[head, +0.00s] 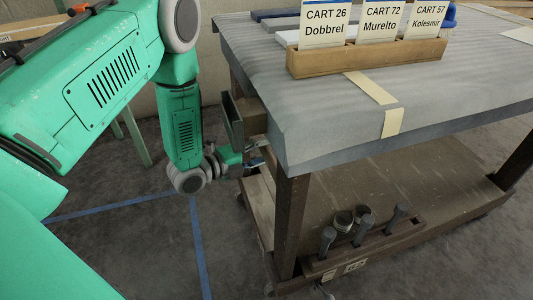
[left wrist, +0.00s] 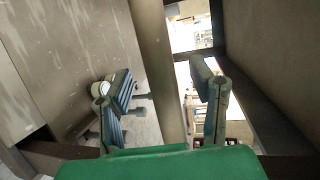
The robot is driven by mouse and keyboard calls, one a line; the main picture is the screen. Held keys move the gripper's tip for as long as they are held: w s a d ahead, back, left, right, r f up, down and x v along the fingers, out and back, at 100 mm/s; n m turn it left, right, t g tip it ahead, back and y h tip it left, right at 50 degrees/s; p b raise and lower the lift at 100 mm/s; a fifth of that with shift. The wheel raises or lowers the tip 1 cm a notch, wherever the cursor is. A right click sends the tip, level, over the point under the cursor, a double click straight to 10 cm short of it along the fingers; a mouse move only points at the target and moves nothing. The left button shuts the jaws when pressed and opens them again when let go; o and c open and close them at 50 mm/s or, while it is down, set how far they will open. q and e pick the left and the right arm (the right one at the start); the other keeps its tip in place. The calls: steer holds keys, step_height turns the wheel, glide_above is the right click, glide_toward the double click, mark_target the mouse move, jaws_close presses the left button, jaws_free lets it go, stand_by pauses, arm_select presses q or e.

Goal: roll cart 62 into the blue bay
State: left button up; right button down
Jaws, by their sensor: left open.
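A cart with a grey padded top (head: 300,100) and a brown lower shelf (head: 400,200) fills the right of the head view. A small label (head: 355,266) on its lower edge is too small to read surely. Blue tape lines (head: 198,240) mark the floor left of the cart. My left gripper (head: 250,157) is open at the cart's near left side, under the top's edge. In the left wrist view my left gripper (left wrist: 165,92) has its fingers spread, with a brown bar (left wrist: 158,60) showing between them; contact is unclear. My right gripper is out of view.
A wooden holder (head: 368,59) on the top carries cards for carts 26, 72 and 57. A rack (head: 360,240) on the lower shelf holds several dark-handled tools. The grey floor (head: 110,240) left of the cart looks clear.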

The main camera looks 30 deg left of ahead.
arm_select(q)
steer(key=shift+x, duration=0.95)
steer(key=shift+w+a+f, duration=0.1)
steer(key=shift+w+a, duration=0.05)
steer(key=shift+w, duration=0.15)
steer(key=shift+c, duration=0.5)
jaws_close()
